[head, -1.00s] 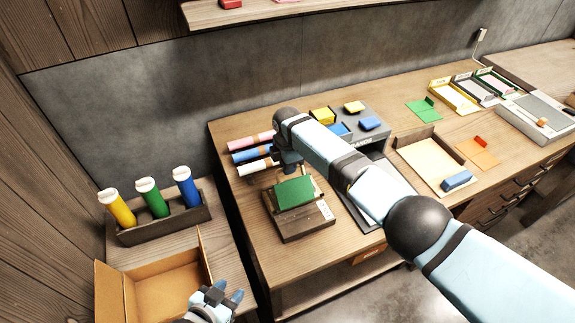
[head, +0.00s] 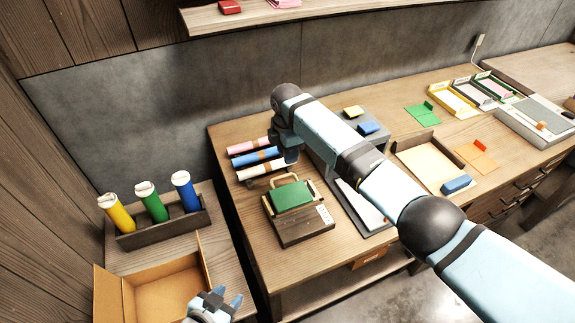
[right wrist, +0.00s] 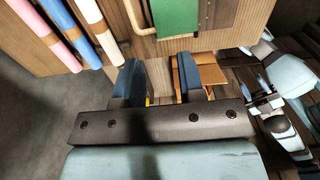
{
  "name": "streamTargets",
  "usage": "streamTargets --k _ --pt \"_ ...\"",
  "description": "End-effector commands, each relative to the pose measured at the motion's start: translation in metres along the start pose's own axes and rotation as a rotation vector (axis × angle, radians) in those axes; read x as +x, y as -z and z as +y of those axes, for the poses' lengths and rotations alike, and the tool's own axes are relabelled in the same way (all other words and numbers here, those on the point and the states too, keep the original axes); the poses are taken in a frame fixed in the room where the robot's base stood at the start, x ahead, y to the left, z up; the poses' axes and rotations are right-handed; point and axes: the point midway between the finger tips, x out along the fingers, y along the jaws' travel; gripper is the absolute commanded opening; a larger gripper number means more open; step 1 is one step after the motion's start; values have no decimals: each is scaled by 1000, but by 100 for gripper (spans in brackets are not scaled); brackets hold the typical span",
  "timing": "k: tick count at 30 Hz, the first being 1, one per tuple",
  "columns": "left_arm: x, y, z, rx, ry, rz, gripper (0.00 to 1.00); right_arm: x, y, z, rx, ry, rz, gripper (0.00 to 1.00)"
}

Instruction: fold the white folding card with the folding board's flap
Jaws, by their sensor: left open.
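A small wooden board (head: 305,230) with a tan loop handle (head: 287,179) stands at the front left of the workbench. A green card or panel (head: 291,196) lies on it and also shows in the right wrist view (right wrist: 176,18). I take this board for the folding board. A white sheet (head: 358,202) lies on a dark board to its right, partly hidden by my right arm; I cannot tell if it is the folding card. My right gripper (head: 290,157) is open and empty, above and behind the handle. My left gripper (head: 225,298) is open and empty by the cardboard box.
Pink, blue and white rolls (head: 258,158) lie left of my right gripper. An open cardboard box (head: 205,262) and a rack (head: 165,230) of yellow, green and blue tubes stand at left. Trays and coloured cards fill the bench's right side. A shelf (head: 330,12) hangs above.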

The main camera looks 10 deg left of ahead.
Motion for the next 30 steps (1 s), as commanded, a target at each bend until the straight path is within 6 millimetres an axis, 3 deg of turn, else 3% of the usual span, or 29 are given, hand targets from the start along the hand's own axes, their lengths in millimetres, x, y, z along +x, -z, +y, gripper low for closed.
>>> streamTargets --k 6,10,30 --pt "3 -3 1 0 -2 2 43 -42 0 0 -1 -2 0 36" --pt "3 -4 1 -1 -2 2 43 -56 0 0 0 1 0 36" --pt "4 -4 1 0 -2 1 43 -62 0 0 0 1 0 36"
